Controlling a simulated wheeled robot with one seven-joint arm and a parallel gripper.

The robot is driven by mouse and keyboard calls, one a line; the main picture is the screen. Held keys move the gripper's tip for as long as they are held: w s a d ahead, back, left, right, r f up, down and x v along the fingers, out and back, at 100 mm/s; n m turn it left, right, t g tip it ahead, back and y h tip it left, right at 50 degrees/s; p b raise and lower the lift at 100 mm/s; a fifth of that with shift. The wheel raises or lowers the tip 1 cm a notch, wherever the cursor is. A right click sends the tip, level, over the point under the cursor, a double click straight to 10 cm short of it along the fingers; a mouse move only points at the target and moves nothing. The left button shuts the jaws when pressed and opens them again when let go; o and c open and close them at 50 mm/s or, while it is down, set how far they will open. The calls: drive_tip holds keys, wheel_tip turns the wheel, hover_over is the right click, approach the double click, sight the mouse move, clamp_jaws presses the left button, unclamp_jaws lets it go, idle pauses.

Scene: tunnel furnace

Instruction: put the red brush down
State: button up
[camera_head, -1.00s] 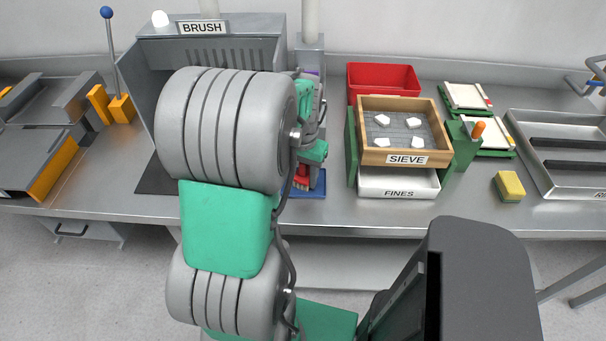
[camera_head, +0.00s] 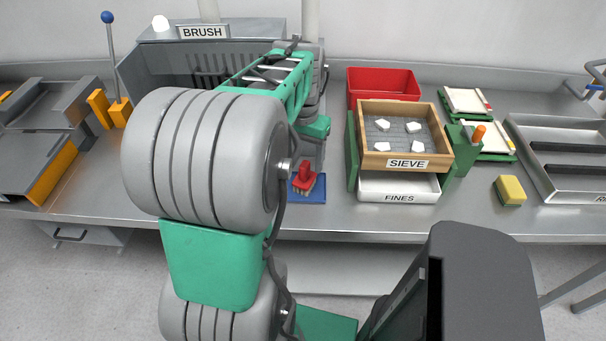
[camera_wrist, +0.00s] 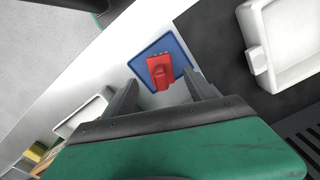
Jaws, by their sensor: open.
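The red brush (camera_head: 304,180) rests on a blue mat (camera_head: 312,196) near the front edge of the bench, its bristles toward the mat. In the wrist view the red brush (camera_wrist: 161,71) lies on the blue mat (camera_wrist: 181,57), a little beyond my fingertips. My gripper (camera_wrist: 160,88) is open, with its two dark fingers spread apart and nothing between them. A gap shows between the fingers and the brush. In the head view my arm hides the gripper's fingers.
A wooden sieve box (camera_head: 375,158) with white lumps stands right of the mat, above a white fines tray (camera_head: 372,187). A red bin (camera_head: 383,81) is behind. A yellow sponge (camera_head: 509,190) lies farther right. The grey brush-labelled housing (camera_head: 150,75) stands behind my arm.

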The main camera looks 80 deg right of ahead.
wheel_tip(320, 180, up, 4)
drive_tip(key=shift+f, duration=0.2)
drive_tip(key=shift+w+r, duration=0.1)
drive_tip(key=shift+w, duration=0.1)
drive_tip(key=w+a+n+h, duration=0.1)
drive_tip(key=w+a+n, duration=0.3)
drive_tip(key=w+a, duration=0.45)
drive_tip(key=w+a+n, duration=0.4)
drive_tip(key=w+a, duration=0.1)
drive_tip(key=w, duration=0.6)
drive_tip(key=w+a+f+n+t, duration=0.1)
drive_tip(key=a+n, duration=0.5)
drive_tip(key=a, duration=0.7)
drive_tip(key=w+a+f+n+t+y, duration=0.1)
drive_tip(key=a+n, duration=0.5)
drive_tip(key=a, duration=0.8)
drive_tip(key=w+f+t, duration=0.1)
drive_tip(key=w+f, duration=0.1)
drive_tip(key=w, duration=0.1)
drive_tip(key=shift+w, duration=0.2)
drive_tip(key=shift+f, duration=0.1)
